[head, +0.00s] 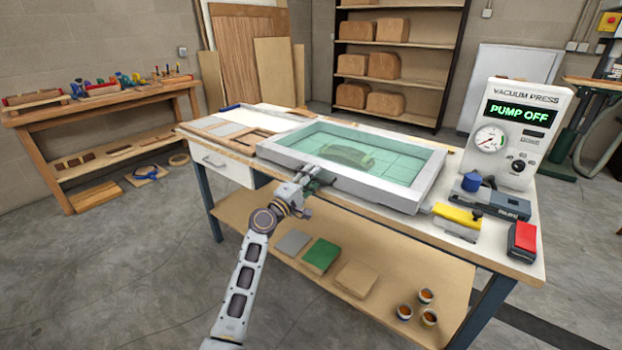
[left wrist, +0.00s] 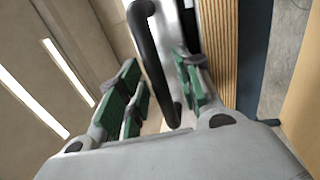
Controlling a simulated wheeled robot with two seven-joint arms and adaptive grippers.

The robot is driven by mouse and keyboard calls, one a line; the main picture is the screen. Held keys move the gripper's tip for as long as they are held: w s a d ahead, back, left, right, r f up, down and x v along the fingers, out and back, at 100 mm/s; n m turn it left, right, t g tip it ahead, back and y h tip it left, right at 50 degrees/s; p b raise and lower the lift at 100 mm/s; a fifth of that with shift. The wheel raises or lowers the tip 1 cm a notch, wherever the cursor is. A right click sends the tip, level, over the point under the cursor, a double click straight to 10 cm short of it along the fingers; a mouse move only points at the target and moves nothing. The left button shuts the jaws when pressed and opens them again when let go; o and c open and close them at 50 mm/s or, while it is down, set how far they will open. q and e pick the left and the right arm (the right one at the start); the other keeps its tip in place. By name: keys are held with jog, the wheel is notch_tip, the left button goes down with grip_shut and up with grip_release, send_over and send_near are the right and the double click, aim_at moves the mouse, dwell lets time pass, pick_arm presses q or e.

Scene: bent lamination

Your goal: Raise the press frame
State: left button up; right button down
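The press frame (head: 378,190) is a pale grey rectangle around a clear green sheet. It lies flat on the workbench in the head view, with a curved form (head: 347,155) showing faintly under the sheet. My left gripper (head: 314,181) is at the frame's front edge. In the left wrist view a black bar handle (left wrist: 150,52) runs between the green-padded fingers of my left gripper (left wrist: 160,78). The fingers are apart, one on each side of the handle, with gaps showing. My right gripper is not in view.
The vacuum press control box (head: 515,135) reads "PUMP OFF" at the bench's right. A yellow-topped block (head: 458,219), a blue-grey tool (head: 492,200) and a red-and-black item (head: 522,239) lie nearby. Boards and several small pots stand on the lower shelf (head: 395,270).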

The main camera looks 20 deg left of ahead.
pick_arm(q)
grip_shut()
jog(key=shift+r, duration=0.1)
dwell(0.4)
